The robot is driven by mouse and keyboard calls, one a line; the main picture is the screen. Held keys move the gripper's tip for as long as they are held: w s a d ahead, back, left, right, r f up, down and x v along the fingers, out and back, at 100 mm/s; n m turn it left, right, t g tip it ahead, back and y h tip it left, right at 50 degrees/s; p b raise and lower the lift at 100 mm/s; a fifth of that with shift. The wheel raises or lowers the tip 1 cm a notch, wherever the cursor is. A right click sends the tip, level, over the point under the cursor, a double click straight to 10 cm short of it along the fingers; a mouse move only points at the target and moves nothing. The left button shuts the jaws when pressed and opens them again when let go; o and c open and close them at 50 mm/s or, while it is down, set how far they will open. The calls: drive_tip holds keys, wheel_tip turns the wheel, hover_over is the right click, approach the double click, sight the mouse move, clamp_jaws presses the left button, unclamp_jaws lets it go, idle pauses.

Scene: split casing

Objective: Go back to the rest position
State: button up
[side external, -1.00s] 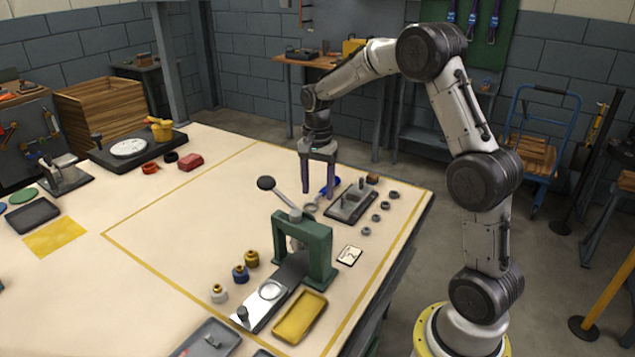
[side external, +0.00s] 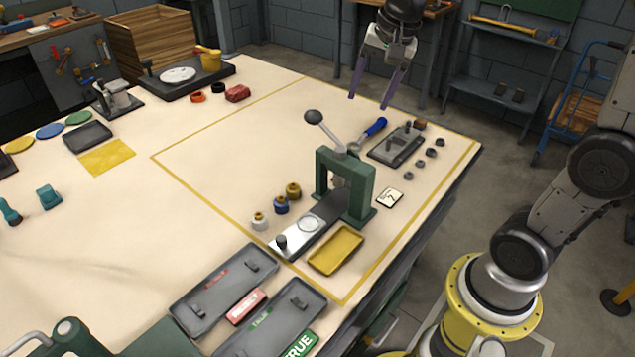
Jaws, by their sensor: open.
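My gripper (side external: 367,100) is open and empty. It hangs fingers down above the far part of the table (side external: 215,230), behind the green press (side external: 345,187), with nothing between its fingers. The blue-handled tool (side external: 374,127) lies just below it in the picture, apart from the fingertips. The grey fixture plate (side external: 396,147) with upright pegs is right of the tool. The press lever ends in a black ball (side external: 313,116) at upper left.
Several small rings (side external: 431,152) lie right of the fixture plate. White, blue and gold fittings (side external: 281,205) stand left of the press slide. A yellow tray (side external: 336,250) and two grey trays (side external: 225,287) are in front. The table's left middle is mostly clear.

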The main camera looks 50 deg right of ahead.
drive_tip(key=s+a+r+n+t, duration=0.2)
drive_tip(key=s+a+n, duration=0.3)
drive_tip(key=s, duration=0.5)
drive_tip(key=s+a+f+n, duration=0.1)
drive_tip(key=s+f+n, duration=0.4)
drive_tip(key=s+n, duration=0.3)
drive_tip(key=shift+a+f+y, duration=0.15)
drive_tip(key=shift+f+y, duration=0.1)
drive_tip(key=shift+y, duration=0.05)
